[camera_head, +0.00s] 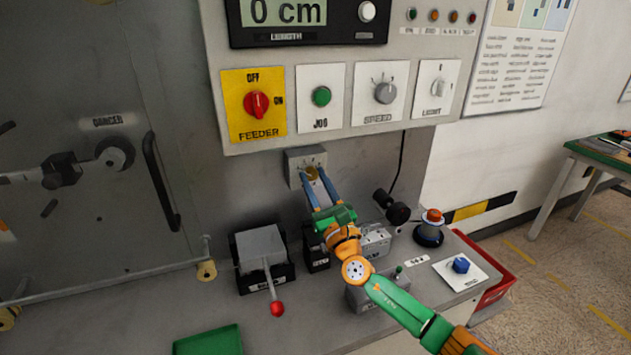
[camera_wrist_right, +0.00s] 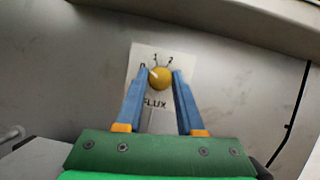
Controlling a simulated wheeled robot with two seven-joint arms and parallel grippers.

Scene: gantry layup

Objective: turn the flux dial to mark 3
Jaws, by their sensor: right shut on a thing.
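The flux dial is a round yellow knob (camera_wrist_right: 161,78) on a pale plate (camera_wrist_right: 137,60) lettered FLUX in the right wrist view. Marks 0, 1 and 2 show around its upper side; mark 3 is not visible, and the right finger covers that side. A pale pointer line on the knob points up and left, toward the 0 and 1 side. In the head view the dial (camera_head: 312,172) is on a small grey box below the control panel. My right gripper (camera_wrist_right: 160,80) is shut on the knob, with one blue finger on each side. My left gripper is out of view.
Above the dial is the panel with the red feeder switch (camera_head: 257,103), green jog button (camera_head: 321,96) and speed knob (camera_head: 385,92). A black cable hangs right of the dial.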

